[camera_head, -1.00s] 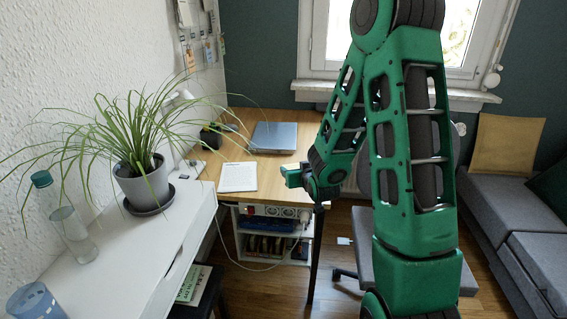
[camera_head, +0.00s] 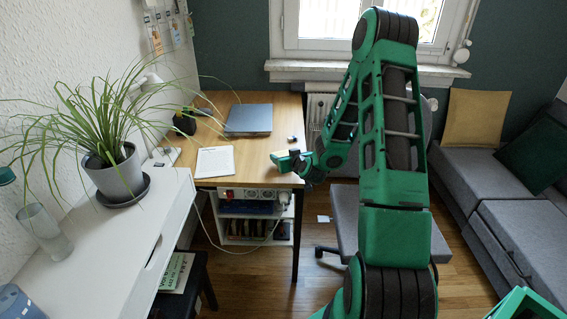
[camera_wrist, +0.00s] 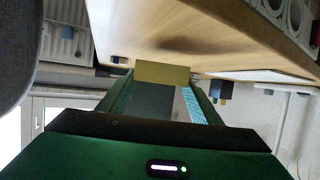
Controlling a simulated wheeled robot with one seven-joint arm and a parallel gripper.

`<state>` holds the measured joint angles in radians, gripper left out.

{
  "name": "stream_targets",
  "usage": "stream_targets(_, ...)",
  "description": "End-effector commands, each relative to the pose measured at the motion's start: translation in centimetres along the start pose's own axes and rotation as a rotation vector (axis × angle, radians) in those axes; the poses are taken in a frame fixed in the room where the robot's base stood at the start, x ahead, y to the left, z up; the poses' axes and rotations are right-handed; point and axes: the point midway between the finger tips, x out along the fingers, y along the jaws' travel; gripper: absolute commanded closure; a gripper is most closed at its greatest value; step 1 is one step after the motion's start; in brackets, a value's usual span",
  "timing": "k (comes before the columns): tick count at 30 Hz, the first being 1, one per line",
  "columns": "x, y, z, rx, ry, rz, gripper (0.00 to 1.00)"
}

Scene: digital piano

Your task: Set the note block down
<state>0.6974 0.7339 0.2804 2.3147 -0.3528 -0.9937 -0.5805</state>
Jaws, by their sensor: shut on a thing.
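My gripper (camera_head: 285,161) shows in the camera_head view in front of the right part of the wooden desk (camera_head: 257,172). In the camera_wrist view my gripper (camera_wrist: 161,92) has its green fingers on both sides of a yellowish block (camera_wrist: 162,72), seemingly the note block, and is shut on it. A dark grey face and a pale blue strip show between the fingers nearer the camera. In the camera_head view the block is too small or hidden to make out. I cannot tell whether it touches the desk.
A closed grey laptop (camera_head: 249,119) and a white sheet or pad (camera_head: 215,161) lie on the desk. A small whitish object (camera_head: 291,139) sits near its right edge. A potted plant (camera_head: 117,172) stands on the white piano-like furniture at left. A grey chair (camera_head: 345,218) is right of the desk.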

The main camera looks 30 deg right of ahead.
Motion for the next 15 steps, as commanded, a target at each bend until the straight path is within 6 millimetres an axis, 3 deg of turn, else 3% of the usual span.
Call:
stream_targets(6, 0.8, 0.0, 2.0, 0.001, -0.001, 0.001, 0.65)
stream_targets(15, 0.9, 0.0, 2.1, 0.000, 0.001, 0.001, 0.65)
